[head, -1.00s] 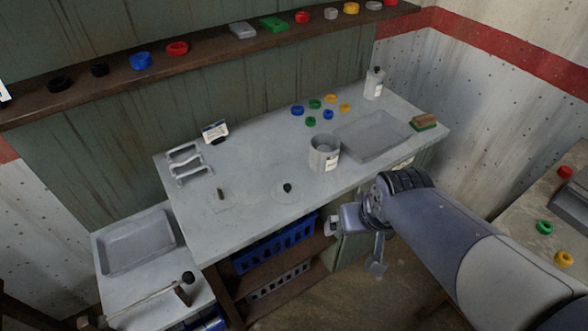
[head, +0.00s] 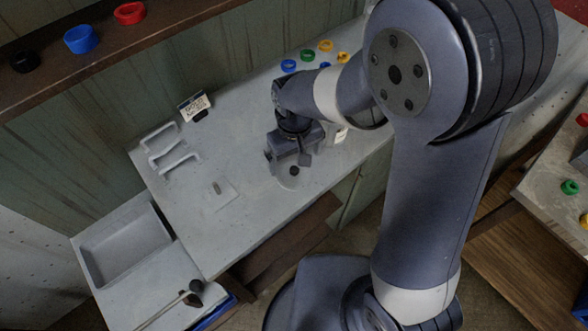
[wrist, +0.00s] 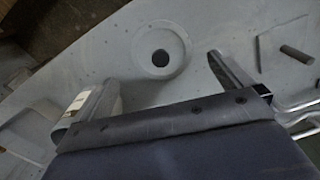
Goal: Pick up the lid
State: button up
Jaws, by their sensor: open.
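The lid is a round, pale grey disc with a black knob. In the wrist view the lid (wrist: 161,72) lies flat on the worktop, a little beyond the fingertips and roughly centred between them. In the head view its dark knob (head: 293,171) shows just below my gripper, and part of the disc is hidden. My gripper (head: 288,160) points down over the worktop near the lid. Its fingers (wrist: 150,78) are spread wide with nothing between them in the wrist view.
A pale plate with a small dark peg (head: 216,188) lies left of the lid. Wire handles (head: 170,150) and a small sign (head: 195,107) stand farther left and back. Coloured rings (head: 325,46) lie behind my arm. A grey tray (head: 125,245) sits lower left.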

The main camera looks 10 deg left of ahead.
aim_at(296, 171)
jog(key=shift+s+d+f+p, duration=0.1)
jog(key=shift+f+p, duration=0.25)
jog(key=shift+f, duration=1.2)
jog(key=shift+s+d+f+p, duration=0.1)
jog(key=shift+f+p, duration=0.2)
jog(key=shift+f, duration=1.2)
jog(key=c, duration=0.8)
jog(key=shift+c, duration=0.2)
